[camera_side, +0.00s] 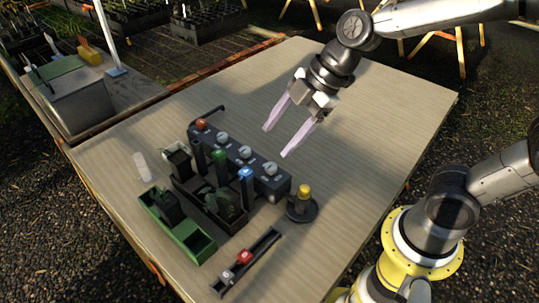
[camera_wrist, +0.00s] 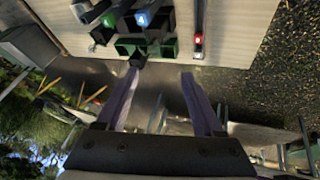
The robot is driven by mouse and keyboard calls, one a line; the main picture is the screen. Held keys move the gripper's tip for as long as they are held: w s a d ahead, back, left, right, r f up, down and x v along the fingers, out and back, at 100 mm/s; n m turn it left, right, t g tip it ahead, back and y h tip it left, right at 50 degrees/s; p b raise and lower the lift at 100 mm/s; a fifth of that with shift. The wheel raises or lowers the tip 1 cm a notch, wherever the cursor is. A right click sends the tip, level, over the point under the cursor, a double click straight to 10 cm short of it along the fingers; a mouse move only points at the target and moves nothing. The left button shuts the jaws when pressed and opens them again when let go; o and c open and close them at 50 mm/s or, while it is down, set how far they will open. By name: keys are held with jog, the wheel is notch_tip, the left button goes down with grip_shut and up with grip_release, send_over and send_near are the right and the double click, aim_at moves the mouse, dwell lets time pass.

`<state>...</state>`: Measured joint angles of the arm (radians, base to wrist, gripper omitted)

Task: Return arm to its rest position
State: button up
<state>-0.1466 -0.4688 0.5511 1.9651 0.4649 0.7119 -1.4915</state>
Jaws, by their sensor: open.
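My gripper (camera_side: 275,143) is open and empty, raised above the wooden table (camera_side: 385,110) to the right of the tube holders. Its two pale fingers also show apart in the wrist view (camera_wrist: 160,73). Below and left stands a dark rack (camera_side: 236,222) with a green-capped tube (camera_side: 218,156) and a blue-capped tube (camera_side: 245,174). Both caps also show at the top of the wrist view, green (camera_wrist: 108,20) and blue (camera_wrist: 142,18). A yellow-capped tube (camera_side: 304,192) stands on a round dark base. No tube touches the fingers.
A grey block with knobs (camera_side: 271,182) stands behind the rack. A green tray (camera_side: 203,244) and a narrow black holder with a red piece (camera_side: 244,257) are at the front. A pale tube (camera_side: 142,167) lies at left. The table's right side is clear.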

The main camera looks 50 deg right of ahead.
jog(key=s+d+r+m+t+h, duration=0.1)
jog(key=s+d+m+h, duration=0.3)
jog(key=s+d+m, duration=0.7)
jog(key=s+r+m, duration=0.1)
jog(key=s+m, duration=0.2)
jog(key=m, duration=0.1)
jog(key=shift+s+r, duration=0.2)
